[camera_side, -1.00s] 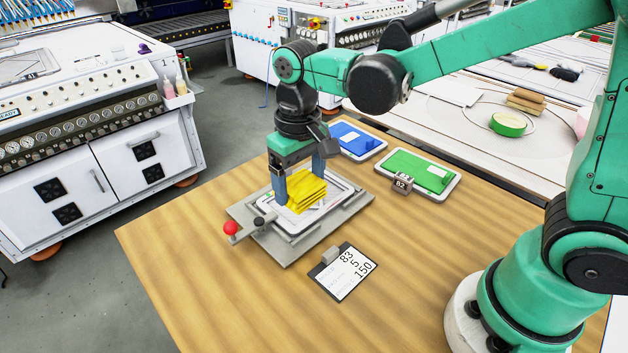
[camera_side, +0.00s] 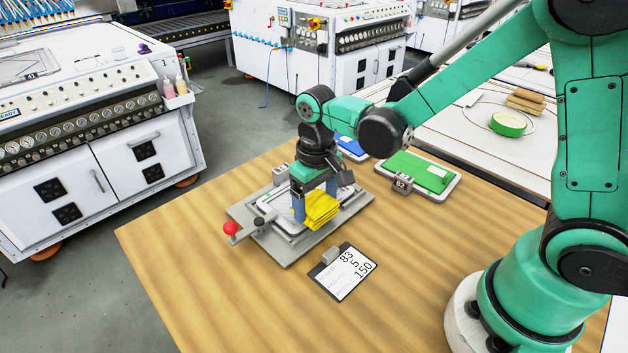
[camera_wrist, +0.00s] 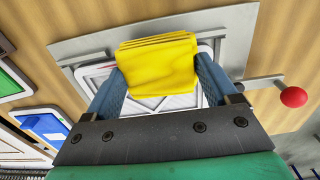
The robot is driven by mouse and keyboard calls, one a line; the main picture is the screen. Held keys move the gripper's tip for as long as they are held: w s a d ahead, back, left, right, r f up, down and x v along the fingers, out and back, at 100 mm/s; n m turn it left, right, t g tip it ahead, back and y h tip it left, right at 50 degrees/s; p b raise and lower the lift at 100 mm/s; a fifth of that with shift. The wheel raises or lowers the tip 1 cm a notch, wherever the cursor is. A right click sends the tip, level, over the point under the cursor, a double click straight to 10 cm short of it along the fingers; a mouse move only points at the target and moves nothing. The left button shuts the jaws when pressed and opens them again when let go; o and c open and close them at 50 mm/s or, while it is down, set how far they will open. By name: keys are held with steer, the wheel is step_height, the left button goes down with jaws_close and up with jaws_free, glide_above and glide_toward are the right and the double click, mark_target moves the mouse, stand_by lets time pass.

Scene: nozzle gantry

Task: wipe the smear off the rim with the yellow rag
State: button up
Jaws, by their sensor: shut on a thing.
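My gripper (camera_side: 314,204) is shut on the folded yellow rag (camera_side: 322,210). In the wrist view the rag (camera_wrist: 157,68) sits between the blue fingers of my gripper (camera_wrist: 158,85). The rag is over the right part of the white-rimmed plate (camera_side: 275,221), which lies in a grey metal fixture (camera_side: 285,257). I cannot tell whether the rag touches the rim.
A lever with a red knob (camera_side: 230,228) sticks out at the fixture's left. A clipboard with numbers (camera_side: 344,273) lies in front. A green tray (camera_side: 418,172) and a blue tray (camera_side: 352,147) lie behind. The wooden table's front left is clear.

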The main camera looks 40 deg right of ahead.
steer(key=shift+d+f, duration=0.15)
steer(key=shift+d, duration=4)
steer(key=shift+a, duration=5.85)
step_height(320, 180, up, 8)
steer(key=shift+d+f, duration=0.1)
steer(key=shift+f, duration=0.05)
